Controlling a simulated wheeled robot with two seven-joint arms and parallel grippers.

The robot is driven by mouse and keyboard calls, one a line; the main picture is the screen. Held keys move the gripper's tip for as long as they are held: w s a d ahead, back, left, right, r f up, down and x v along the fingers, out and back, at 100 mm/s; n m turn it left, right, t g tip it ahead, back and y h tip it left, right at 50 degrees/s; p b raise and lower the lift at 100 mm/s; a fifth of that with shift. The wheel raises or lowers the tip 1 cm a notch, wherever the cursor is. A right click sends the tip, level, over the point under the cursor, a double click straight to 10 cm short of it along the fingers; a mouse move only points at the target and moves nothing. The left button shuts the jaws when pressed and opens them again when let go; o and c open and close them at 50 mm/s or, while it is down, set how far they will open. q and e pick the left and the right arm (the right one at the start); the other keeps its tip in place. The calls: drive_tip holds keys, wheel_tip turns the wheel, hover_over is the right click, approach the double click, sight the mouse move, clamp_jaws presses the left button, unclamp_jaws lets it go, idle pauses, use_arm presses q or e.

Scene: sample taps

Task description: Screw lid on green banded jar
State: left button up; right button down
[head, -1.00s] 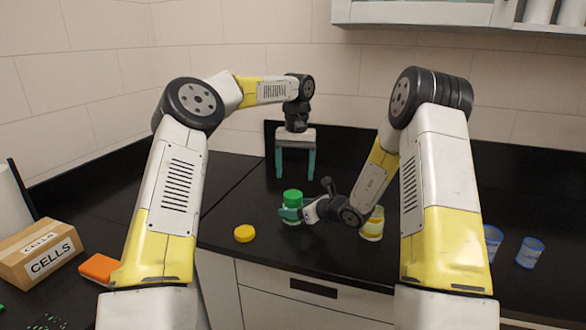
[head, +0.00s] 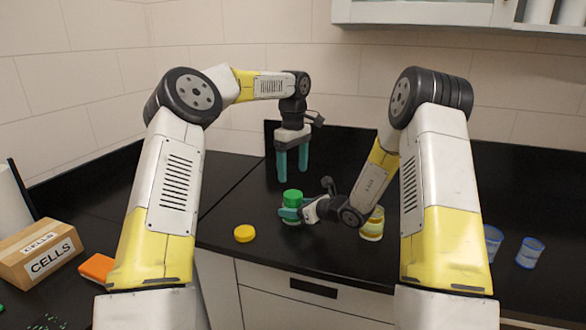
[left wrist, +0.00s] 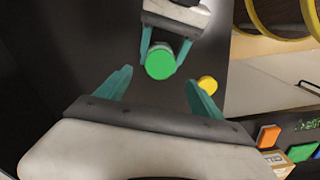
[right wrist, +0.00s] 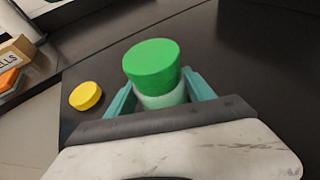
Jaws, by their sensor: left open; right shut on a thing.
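The jar (right wrist: 163,99) stands upright on the black counter with a green lid (head: 293,195) on its top; the lid also shows in the right wrist view (right wrist: 152,64). I cannot tell how tightly the lid sits. My right gripper (head: 287,213) is shut around the jar's body below the lid, and its fingers hide much of the body. My left gripper (head: 292,171) is open and empty, pointing down, above and apart from the lid. In the left wrist view the green lid (left wrist: 160,62) lies beyond the two spread fingertips.
A yellow lid (head: 245,233) lies on the counter left of the jar. A yellow-banded jar (head: 373,227) stands to the right, partly behind my right arm. Blue-banded jars (head: 530,252) stand farther right. A CELLS box (head: 40,255) and an orange block (head: 97,268) are at the left.

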sight(293, 194)
use_arm(q)
drive_tip(key=shift+f, duration=3.95)
drive_tip(key=shift+c, duration=0.3)
